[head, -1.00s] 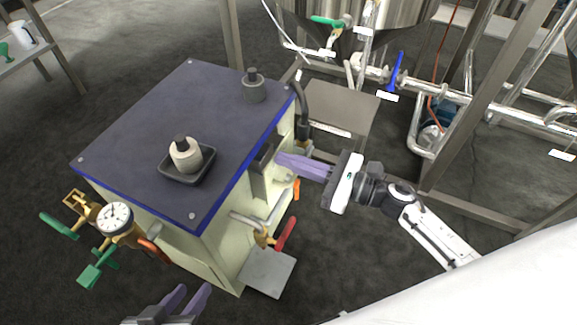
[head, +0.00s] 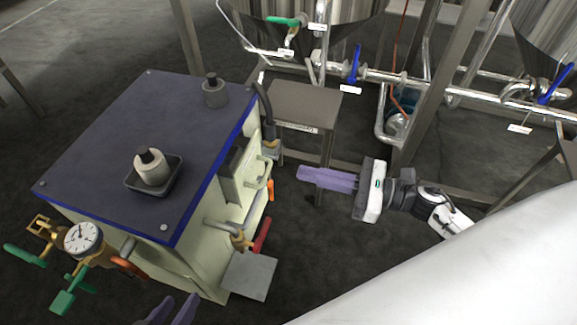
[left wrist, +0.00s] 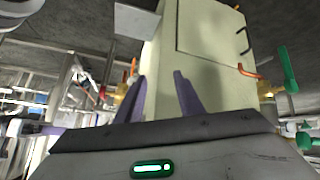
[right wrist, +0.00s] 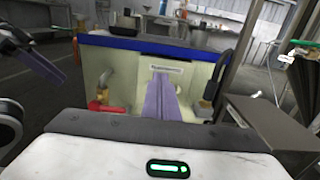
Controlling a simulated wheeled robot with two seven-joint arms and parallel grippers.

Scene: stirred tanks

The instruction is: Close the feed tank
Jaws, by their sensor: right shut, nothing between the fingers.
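No readable label tells which vessel is the feed tank. A steel tank (head: 320,12) stands at the top of the head view, with a green-handled valve (head: 283,21) and a blue lever (head: 356,62) on the pipe below; another steel tank (head: 550,40) is at the upper right, with a blue lever (head: 555,84). My right gripper (head: 300,173) is shut and empty, its fingers pointing left toward the cream cabinet (head: 205,265), apart from it. My left gripper (head: 172,310) is open and empty at the bottom edge, in front of the cabinet; its parted fingers show in the left wrist view (left wrist: 160,88).
The cabinet's dark top (head: 110,130) carries a small pot in a tray (head: 152,172) and a grey weight-like piece (head: 214,92). A gauge (head: 83,239), green handles and a red lever (head: 262,235) jut from its sides. A steel stand (head: 305,105) and frame posts stand behind my right gripper.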

